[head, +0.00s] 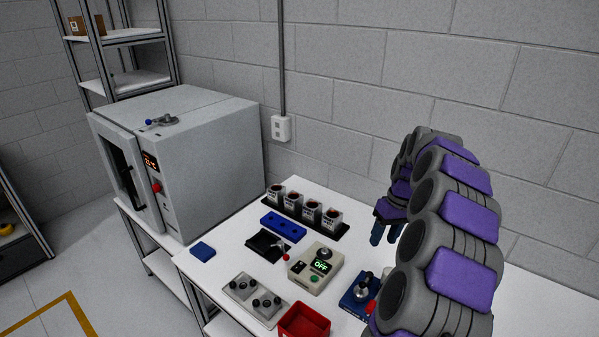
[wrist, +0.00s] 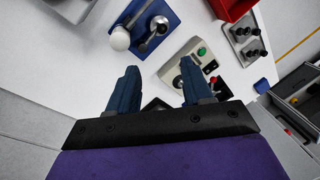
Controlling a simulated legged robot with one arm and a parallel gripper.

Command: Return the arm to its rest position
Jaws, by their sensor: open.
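My gripper (wrist: 162,87) shows in the wrist view with its two blue fingers spread apart and nothing between them. In the head view my gripper (head: 383,232) hangs at the end of my grey and purple arm, above the white table, with its fingers pointing down. A beige control box (head: 316,268) with a lit "OFF" display stands on the table to the left of the gripper. It also shows in the wrist view (wrist: 178,72), beyond the fingers. A blue base with a lever (head: 355,300) stands partly behind my arm, and it shows in the wrist view (wrist: 160,52).
A grey oven-like cabinet (head: 210,160) stands at the left. A row of labelled cups (head: 310,212) sits along the back of the table (head: 215,268). A blue block (head: 284,226), red bin (head: 304,322) and grey plate with knobs (head: 255,300) lie nearby. The wall is close behind.

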